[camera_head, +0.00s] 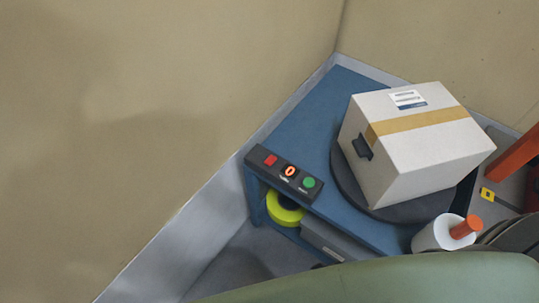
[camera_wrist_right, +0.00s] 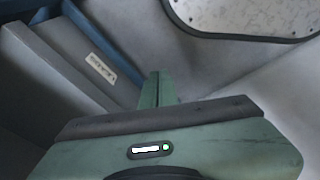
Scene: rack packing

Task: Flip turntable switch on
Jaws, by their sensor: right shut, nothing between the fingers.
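A dark control panel (camera_head: 284,177) sits on the front left edge of a blue table (camera_head: 300,135). It has a red button (camera_head: 270,160), a lit orange indicator that looks like a 0 (camera_head: 290,171), and a green button (camera_head: 309,182). A dark round turntable (camera_head: 342,173) carries a closed, taped cardboard box (camera_head: 440,150). In the right wrist view my right gripper (camera_wrist_right: 158,78) is shut, with its green fingers together and empty. The panel is not seen there, so the gripper's distance from it cannot be told. My left gripper is not in view.
A yellow-green roll (camera_head: 284,209) and a grey case (camera_head: 335,240) are below the tabletop. A white roll (camera_head: 433,235) with an orange core stands at the table's right. A wall rises behind and left. In the wrist view a labelled grey case (camera_wrist_right: 75,70) lies left of the fingers.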

